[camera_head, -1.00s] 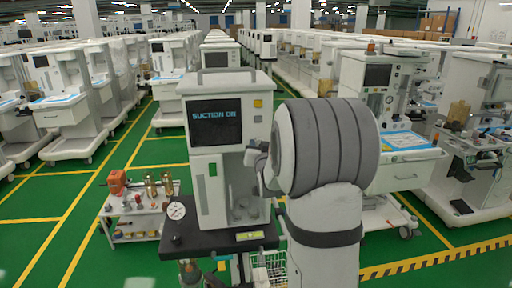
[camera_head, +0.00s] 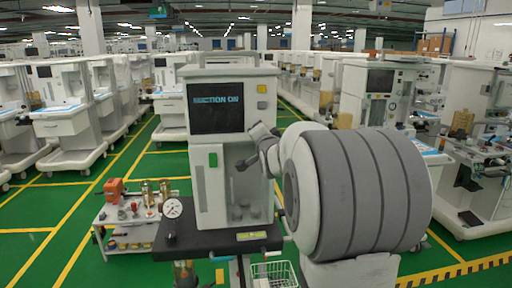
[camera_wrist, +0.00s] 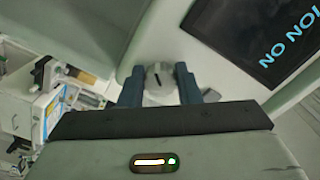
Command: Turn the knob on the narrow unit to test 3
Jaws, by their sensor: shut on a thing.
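The narrow unit (camera_head: 206,170) stands in the middle of the head view, a tall white cabinet with a dark screen (camera_head: 215,107) reading "SUCTION ON" and a green switch on its front. In the wrist view the knob (camera_wrist: 158,88) is round and grey with a short dark mark on its face. My gripper (camera_wrist: 159,69) has one dark finger on each side of the knob and is shut on it. No knob position labels can be read.
A black shelf (camera_head: 215,240) with a round gauge (camera_head: 172,208) juts out below the unit. A low cart (camera_head: 125,240) with brass fittings stands to the left. Rows of white carts (camera_head: 65,120) fill both sides. Green floor is clear at the left.

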